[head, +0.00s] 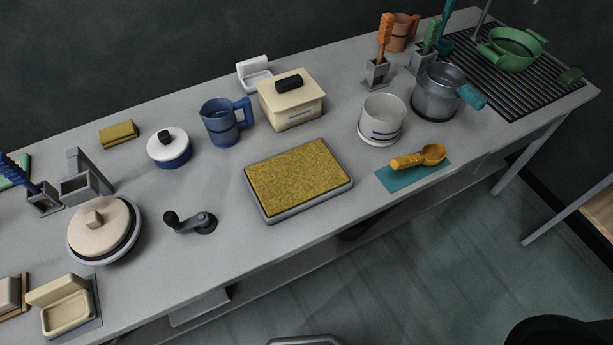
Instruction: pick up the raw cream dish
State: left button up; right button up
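A cream open dish with a raised back (65,306) sits on a dark grey square mat at the front left of the grey table. It looks like the raw cream dish, though the picture does not show whether it is raw. Nothing touches it from above. A similar white dish with a raised back (255,76) stands at the back of the table. Neither of my grippers is in view.
A round cream-lidded pot (98,227) and a grey block holder (83,185) stand behind the dish. Another small block (8,295) on a brown board is close on its left. A black-knobbed crank (191,221) and a yellow-topped tray (299,177) lie to the right.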

aim_at(67, 303)
jog(key=u, duration=2.05)
jog(key=l+z, duration=0.2)
jog(key=l, duration=0.1)
